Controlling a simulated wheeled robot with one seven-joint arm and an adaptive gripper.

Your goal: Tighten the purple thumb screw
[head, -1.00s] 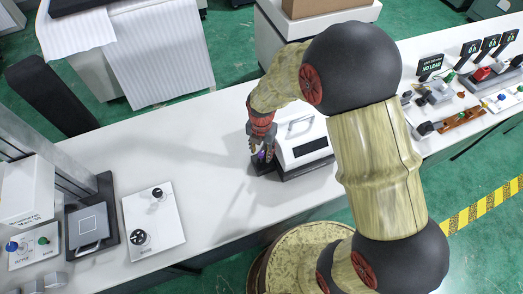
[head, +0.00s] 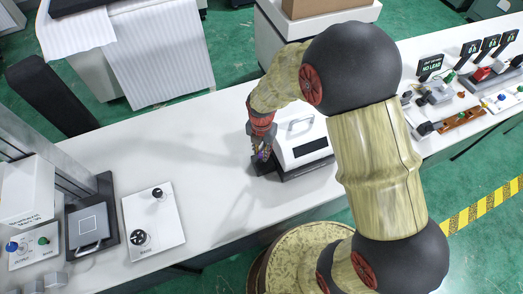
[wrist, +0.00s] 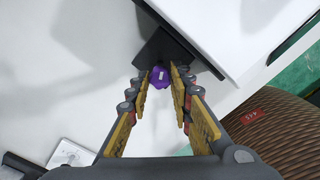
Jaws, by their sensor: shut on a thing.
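The purple thumb screw (wrist: 160,77) shows in the wrist view on a dark block (wrist: 168,50) beside a white machine (wrist: 215,30). It has a small pale mark on its top. My gripper (wrist: 160,72) points down at the screw, and its fingertips are closed in on both sides of it. In the head view my gripper (head: 263,154) is at the left side of the white machine (head: 303,142), low over its dark base. There the screw is mostly hidden by the fingers, with only a little purple showing.
A panel with two black knobs (head: 153,222) lies to the left on the white bench. A dark-framed device (head: 91,232) and a white box stand farther left. Fixtures with levers and signs (head: 440,92) fill the right end. Bench between panel and machine is clear.

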